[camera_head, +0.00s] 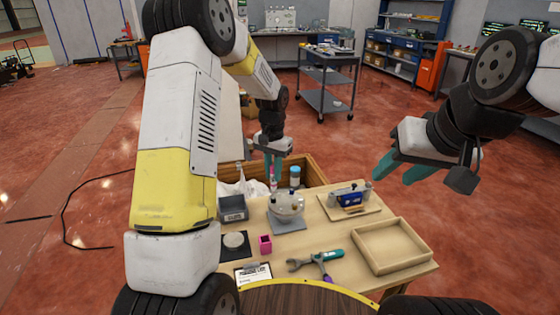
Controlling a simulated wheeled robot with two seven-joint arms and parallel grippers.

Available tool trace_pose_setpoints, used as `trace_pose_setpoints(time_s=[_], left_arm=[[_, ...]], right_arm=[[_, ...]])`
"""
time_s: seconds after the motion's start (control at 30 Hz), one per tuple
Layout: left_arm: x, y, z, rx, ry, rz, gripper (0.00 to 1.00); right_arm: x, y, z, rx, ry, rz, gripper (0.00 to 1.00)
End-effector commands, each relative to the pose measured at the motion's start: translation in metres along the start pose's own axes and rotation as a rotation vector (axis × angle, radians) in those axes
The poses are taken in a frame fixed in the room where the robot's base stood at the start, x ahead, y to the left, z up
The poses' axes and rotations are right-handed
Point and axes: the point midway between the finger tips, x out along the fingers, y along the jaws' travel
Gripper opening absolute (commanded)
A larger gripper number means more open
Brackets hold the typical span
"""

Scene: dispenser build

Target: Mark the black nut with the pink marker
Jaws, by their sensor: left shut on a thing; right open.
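My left gripper (274,164) points down over the back of the wooden table. It is shut on a slim pink and white marker (272,182), which hangs tip down just behind a round grey-white dispenser body (286,205). I cannot tell whether the marker touches it. The body sits on a grey mat and has small knobs or fittings on top. I cannot make out the black nut for certain at this size. My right gripper (394,170) is open and empty, above and beyond the table's right back corner.
A small pink holder (265,244), a dark box (233,208), a clipboard (254,275) and a wrench (315,262) lie around the dispenser. A blue-capped bottle (295,178) stands behind. A blue fixture (350,196) and an empty wooden tray (418,267) are at right.

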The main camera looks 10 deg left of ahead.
Motion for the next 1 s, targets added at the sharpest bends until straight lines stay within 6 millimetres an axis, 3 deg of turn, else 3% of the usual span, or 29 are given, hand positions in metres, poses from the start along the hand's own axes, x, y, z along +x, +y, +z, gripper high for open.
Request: trace_pose_setpoints(time_s=[0.13, 1.0], left_arm=[[0.010, 0.000, 0.000, 0.000, -0.001, 0.000, 0.00], [0.014, 0.000, 0.001, 0.000, 0.000, 0.000, 0.00]], right_arm=[[0.000, 0.000, 0.000, 0.000, 0.000, 0.000, 0.43], [0.000, 0.000, 0.000, 0.000, 0.000, 0.000, 0.43]])
